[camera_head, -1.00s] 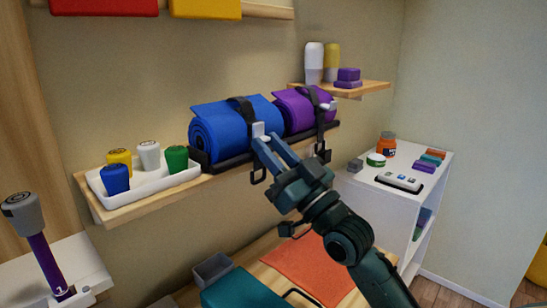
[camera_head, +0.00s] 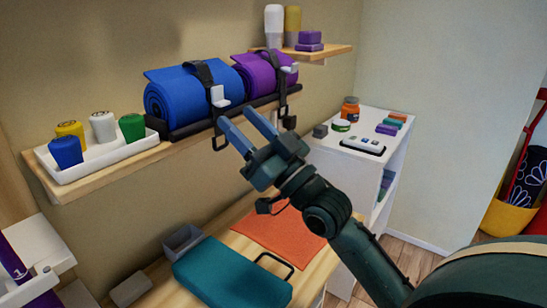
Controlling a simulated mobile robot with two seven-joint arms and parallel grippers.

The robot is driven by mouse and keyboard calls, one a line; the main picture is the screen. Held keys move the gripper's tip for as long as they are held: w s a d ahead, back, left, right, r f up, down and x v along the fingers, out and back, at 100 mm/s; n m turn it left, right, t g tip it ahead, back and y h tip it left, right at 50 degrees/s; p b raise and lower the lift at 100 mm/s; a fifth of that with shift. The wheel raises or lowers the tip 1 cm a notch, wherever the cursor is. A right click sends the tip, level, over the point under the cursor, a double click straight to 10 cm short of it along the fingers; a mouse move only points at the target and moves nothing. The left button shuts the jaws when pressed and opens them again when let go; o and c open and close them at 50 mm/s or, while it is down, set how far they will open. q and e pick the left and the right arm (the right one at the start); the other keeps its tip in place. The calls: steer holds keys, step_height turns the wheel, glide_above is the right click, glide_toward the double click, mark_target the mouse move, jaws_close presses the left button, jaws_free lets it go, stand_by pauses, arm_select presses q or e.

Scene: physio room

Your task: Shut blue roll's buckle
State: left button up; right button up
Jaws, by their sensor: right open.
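The blue roll (camera_head: 180,103) lies on a black rack (camera_head: 190,128) on the wooden wall shelf. A black strap (camera_head: 203,73) goes over it. The buckle's exact lever angle is hard to tell. My right gripper (camera_head: 236,117) is open and empty, its fingertips just below and to the right of the buckle, seemingly apart from it. My left gripper is not in view.
A purple roll (camera_head: 259,80) with its own strap and buckle (camera_head: 289,70) lies close on the right. A white tray (camera_head: 105,160) with several coloured containers stands left. A white cabinet (camera_head: 345,160) stands right; a teal block (camera_head: 230,272) lies on the lower table.

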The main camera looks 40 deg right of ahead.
steer(key=b+v, duration=0.2)
steer(key=v, duration=0.8)
steer(key=shift+b, duration=0.4)
